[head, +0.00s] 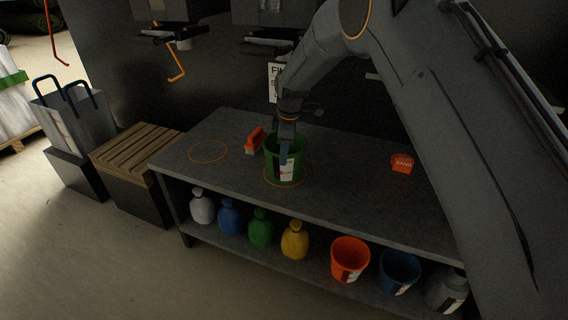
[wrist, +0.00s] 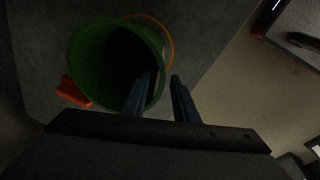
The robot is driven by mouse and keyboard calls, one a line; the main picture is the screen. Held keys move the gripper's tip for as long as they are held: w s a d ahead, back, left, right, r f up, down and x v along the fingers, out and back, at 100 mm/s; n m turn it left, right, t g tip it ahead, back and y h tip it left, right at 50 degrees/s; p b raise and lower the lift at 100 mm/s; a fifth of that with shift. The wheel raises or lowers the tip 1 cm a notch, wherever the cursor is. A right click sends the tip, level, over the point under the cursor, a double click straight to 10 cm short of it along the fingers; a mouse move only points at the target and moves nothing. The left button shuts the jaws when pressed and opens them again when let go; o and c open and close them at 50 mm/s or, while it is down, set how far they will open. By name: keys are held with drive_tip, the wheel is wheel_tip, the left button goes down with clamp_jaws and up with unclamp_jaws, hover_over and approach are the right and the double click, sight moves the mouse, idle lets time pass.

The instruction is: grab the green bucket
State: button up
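The green bucket (head: 298,147) stands upright on the grey counter, inside an orange ring marking, with a white label on its front. My gripper (head: 285,157) points down at the bucket's near side, with one finger in front of its wall. In the wrist view the bucket (wrist: 88,55) shows its open mouth and dark inside. My gripper (wrist: 161,79) is open there, one finger over or inside the mouth and the other outside the rim, with the wall between them. A gap shows between the fingers; contact with the wall cannot be told.
A red-orange brush (head: 254,141) lies left of the bucket, and an orange sand container (head: 402,163) stands to the right. An empty orange ring (head: 208,151) marks the counter's left. The lower shelf holds several bags, an orange bucket (head: 350,259) and a blue bucket (head: 399,272).

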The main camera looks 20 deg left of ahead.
sight(282, 168)
drive_tip(key=f, duration=0.5)
drive_tip(key=w+a+f+p, duration=0.1)
drive_tip(key=f, duration=0.1)
drive_tip(key=shift+f, duration=0.15)
drive_tip(key=shift+d, duration=0.1)
clamp_jaws()
idle(1.1)
